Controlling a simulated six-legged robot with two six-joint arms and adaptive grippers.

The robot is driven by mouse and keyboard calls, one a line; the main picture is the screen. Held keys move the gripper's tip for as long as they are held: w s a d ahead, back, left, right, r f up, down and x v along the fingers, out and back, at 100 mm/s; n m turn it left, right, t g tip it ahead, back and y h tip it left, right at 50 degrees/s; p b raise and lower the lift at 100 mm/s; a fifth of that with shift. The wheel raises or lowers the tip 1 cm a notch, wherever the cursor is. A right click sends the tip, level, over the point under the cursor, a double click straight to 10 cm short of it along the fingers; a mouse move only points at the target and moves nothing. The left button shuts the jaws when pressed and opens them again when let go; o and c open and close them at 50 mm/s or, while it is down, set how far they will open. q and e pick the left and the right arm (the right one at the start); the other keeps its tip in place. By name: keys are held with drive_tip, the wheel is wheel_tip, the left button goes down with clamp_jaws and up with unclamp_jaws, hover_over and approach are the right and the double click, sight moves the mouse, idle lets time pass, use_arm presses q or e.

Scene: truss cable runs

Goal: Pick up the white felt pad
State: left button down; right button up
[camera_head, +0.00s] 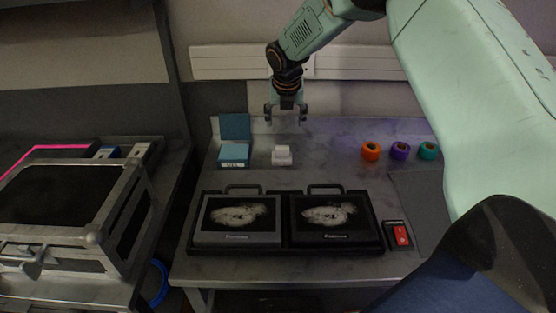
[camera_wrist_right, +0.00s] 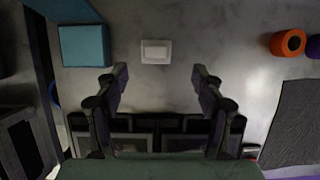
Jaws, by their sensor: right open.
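The white felt pad (camera_head: 282,150) shows as a small white piece resting on a slightly wider white block (camera_head: 282,160) on the table, right of the blue box. In the right wrist view the white pad (camera_wrist_right: 155,52) lies ahead of the fingers, between their lines. My right gripper (camera_head: 286,116) is open and empty, pointing down above and behind the pad, apart from it. Its two fingers also show in the right wrist view (camera_wrist_right: 157,82). My left gripper is not in view.
An open blue box (camera_head: 234,152) stands left of the pad. Orange (camera_head: 370,152), purple (camera_head: 400,151) and teal (camera_head: 429,151) rolls sit at right. A black tray (camera_head: 286,249) with two dark cases is in front. A red item (camera_head: 401,235) lies beside it.

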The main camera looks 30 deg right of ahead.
sight(283, 147)
drive_tip(key=f+b, duration=0.1)
drive_tip(key=f, duration=0.1)
drive_tip(key=f+b, duration=0.2)
drive_tip(key=f, duration=0.1)
drive_tip(key=w+f+b, duration=0.1)
drive_tip(key=f, duration=0.1)
drive_tip(key=shift+f+b, duration=0.15)
drive_tip(key=shift+b, duration=0.2)
drive_tip(key=shift+w+d+f, duration=0.1)
drive_tip(key=shift+f, duration=0.5)
drive_tip(key=x, duration=0.3)
drive_tip(key=shift+w+d+f, duration=0.1)
drive_tip(key=shift+w, duration=0.1)
drive_tip(key=shift+w+f, duration=0.35)
drive_tip(key=shift+f, duration=0.05)
drive_tip(key=shift+s+r, duration=0.3)
drive_tip(key=shift+s, duration=0.05)
drive_tip(key=shift+c, duration=1.4)
drive_tip(key=shift+w+f, duration=0.25)
drive_tip(key=shift+w, duration=0.05)
drive_tip(key=c, duration=0.4)
drive_tip(key=shift+s+r, duration=0.2)
drive_tip(key=shift+s, duration=0.05)
drive_tip(key=c, duration=0.6)
